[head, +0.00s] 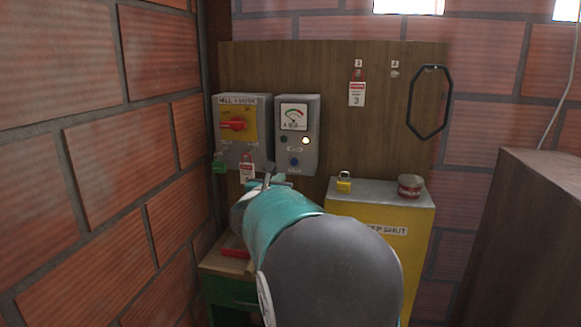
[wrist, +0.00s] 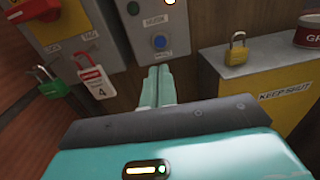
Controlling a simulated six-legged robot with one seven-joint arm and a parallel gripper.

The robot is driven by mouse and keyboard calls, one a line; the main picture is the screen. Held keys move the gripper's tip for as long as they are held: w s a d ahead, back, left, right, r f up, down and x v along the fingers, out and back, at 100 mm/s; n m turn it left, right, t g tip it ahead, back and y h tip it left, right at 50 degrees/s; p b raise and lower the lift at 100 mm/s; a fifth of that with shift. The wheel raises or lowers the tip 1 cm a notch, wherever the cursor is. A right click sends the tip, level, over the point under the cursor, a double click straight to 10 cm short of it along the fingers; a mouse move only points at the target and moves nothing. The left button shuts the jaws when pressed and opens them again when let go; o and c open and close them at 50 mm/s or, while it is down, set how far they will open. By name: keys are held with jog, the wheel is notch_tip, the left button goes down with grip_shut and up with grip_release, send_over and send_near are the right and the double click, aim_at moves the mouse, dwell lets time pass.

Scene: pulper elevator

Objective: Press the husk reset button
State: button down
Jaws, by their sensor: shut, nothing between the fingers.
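The grey husk control box (head: 298,125) hangs on a wooden board. It has a dial gauge at its top, a lit whitish lamp (head: 305,140) and a blue round button (head: 294,161) low on its face. The blue button also shows in the wrist view (wrist: 160,42), below a HUSK label. My gripper (wrist: 160,68) is shut and empty, its two teal fingers together, their tips just below the button in the picture. I cannot tell whether they touch the box. In the head view my gripper (head: 268,180) is partly hidden behind my arm.
Left of it is a grey switch box (head: 242,130) with a red rotary handle, a green padlock (wrist: 50,82) and a red-white tag (wrist: 95,75). A yellow cabinet (head: 385,215) at right bears a yellow padlock (head: 344,182) and a tin (head: 410,186). A brick wall closes the left.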

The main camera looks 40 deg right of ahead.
aim_at(294, 161)
jog(key=x, duration=1.1)
jog(key=shift+w+d, duration=0.15)
jog(key=shift+d, duration=0.05)
jog(key=shift+w+d+r, duration=0.25)
jog(key=shift+w+d, duration=0.05)
jog(key=shift+d, duration=0.25)
jog(key=shift+w+d, duration=0.1)
jog(key=shift+d, duration=0.1)
jog(key=shift+f, duration=0.15)
